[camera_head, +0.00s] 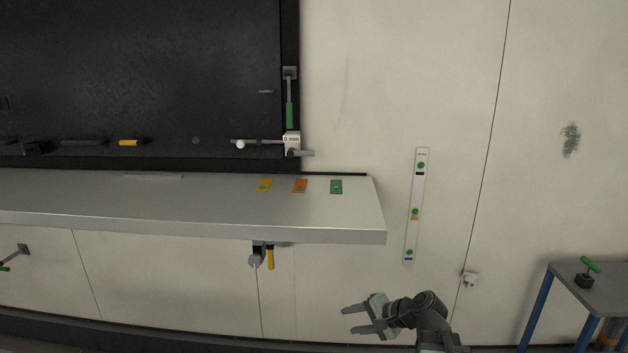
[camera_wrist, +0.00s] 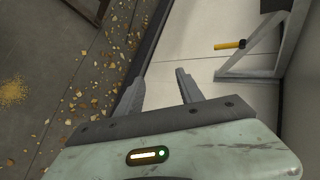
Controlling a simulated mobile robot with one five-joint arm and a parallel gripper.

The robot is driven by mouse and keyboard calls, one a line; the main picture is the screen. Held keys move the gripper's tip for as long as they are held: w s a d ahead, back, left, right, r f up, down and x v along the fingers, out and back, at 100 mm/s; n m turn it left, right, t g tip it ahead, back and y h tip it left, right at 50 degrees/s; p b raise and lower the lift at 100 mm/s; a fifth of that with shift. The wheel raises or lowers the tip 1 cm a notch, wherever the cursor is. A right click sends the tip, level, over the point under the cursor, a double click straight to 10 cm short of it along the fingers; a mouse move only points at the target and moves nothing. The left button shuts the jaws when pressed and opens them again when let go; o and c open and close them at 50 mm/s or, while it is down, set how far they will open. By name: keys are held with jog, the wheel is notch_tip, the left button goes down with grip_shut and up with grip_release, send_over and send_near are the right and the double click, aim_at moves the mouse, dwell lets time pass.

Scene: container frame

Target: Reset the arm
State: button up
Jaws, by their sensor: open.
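My gripper (camera_head: 358,319) is at the lower middle of the head view, in front of the pale wall and below the right end of the grey shelf. Its two fingers are spread apart and point left, with nothing between them. My dark arm reaches in from the bottom edge of the head view.
A blue-legged table (camera_head: 608,295) with a green-handled device (camera_head: 590,265) stands right. Debris (camera_wrist: 95,60) litters the floor.

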jog(key=s+a+r+n+g+h+p, duration=0.2)
jog(key=s+a+n+g+h+p, duration=0.1)
jog(key=s+a+n+p, duration=0.15)
jog(key=s+d+f+n+g+h, duration=0.3)
jog(key=s+d+f+n+h, duration=0.1)
jog(key=s+d, duration=0.4)
jog(key=shift+d+f+g+h, duration=0.15)
jog(key=shift+d+g+h, duration=0.15)
jog(key=shift+d+h, duration=0.55)
jog(key=shift+d, duration=0.1)
